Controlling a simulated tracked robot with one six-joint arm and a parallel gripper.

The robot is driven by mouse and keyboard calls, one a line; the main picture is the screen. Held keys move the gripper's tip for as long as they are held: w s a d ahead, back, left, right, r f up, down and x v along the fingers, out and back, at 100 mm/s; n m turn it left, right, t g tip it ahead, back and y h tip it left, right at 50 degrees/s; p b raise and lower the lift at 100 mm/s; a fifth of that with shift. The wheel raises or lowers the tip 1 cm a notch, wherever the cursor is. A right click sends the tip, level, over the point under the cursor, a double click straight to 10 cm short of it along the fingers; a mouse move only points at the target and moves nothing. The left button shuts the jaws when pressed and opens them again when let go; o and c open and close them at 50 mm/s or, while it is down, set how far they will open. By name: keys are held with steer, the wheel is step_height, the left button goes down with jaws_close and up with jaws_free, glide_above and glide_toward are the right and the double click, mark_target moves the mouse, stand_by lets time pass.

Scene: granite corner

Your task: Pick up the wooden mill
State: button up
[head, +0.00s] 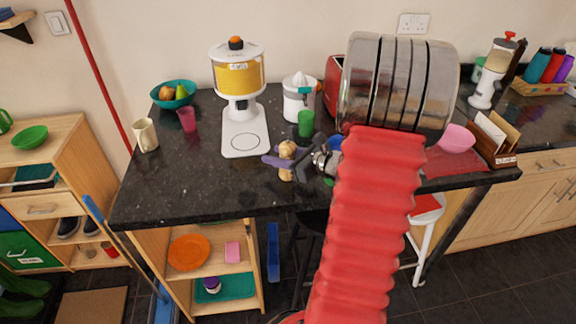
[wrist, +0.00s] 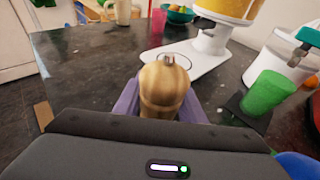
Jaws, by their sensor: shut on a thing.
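The wooden mill (head: 286,160) is a pale, rounded wooden piece near the front edge of the dark granite counter (head: 190,175). My gripper (head: 283,162) has its purple fingers closed on the mill from both sides. In the wrist view the mill (wrist: 163,88) stands between the two purple fingers (wrist: 160,105), with its rounded top and small metal knob toward the camera. Its lower part is hidden by my gripper body. I cannot tell whether its base touches the counter.
A white dispenser (head: 240,130) with a yellow hopper stands behind the mill. A green cup (head: 306,123) and a white juicer (head: 299,98) are behind to the right. A pink cup (head: 187,120), teal fruit bowl (head: 174,95) and cream mug (head: 146,135) stand left. The counter's front left is clear.

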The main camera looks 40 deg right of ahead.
steer(key=shift+c, duration=1)
steer(key=shift+r, duration=0.1)
step_height(320, 180, up, 10)
stand_by(0.4)
